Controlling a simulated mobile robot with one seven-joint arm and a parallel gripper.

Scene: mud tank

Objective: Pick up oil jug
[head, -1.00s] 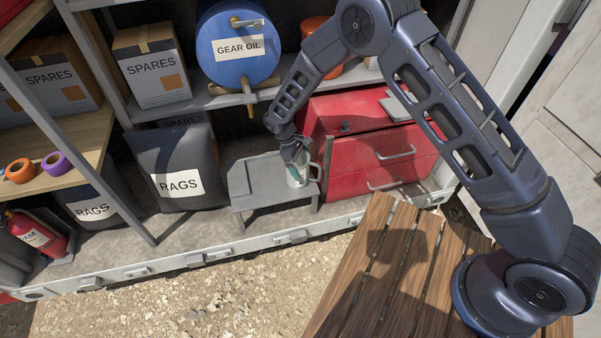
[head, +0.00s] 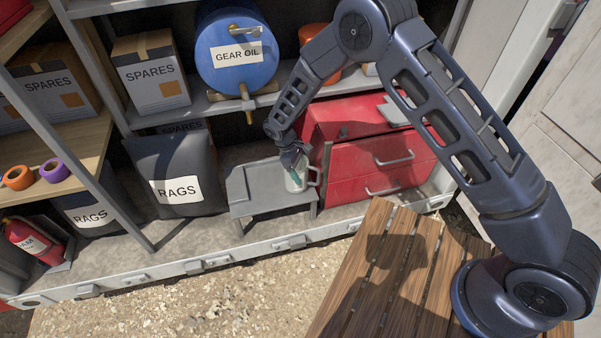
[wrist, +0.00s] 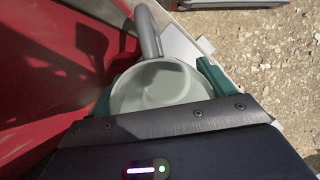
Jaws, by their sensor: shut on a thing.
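The oil jug (head: 298,182) is a pale grey-white jug with a handle on its right side. It is upright at the right end of a small grey stand (head: 256,191). My gripper (head: 295,174) is shut on the jug from above. In the wrist view, my gripper's two green fingers (wrist: 158,90) sit on either side of the jug (wrist: 155,88), whose open top and empty-looking inside show. Its handle points up in that view. I cannot tell whether the jug's base touches the stand.
A red toolbox (head: 378,165) stands close on the right. A blue gear oil drum (head: 238,75) with a tap is on the shelf above. A black rags bag (head: 177,165) is to the left. Open gravel ground (head: 210,290) lies in front.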

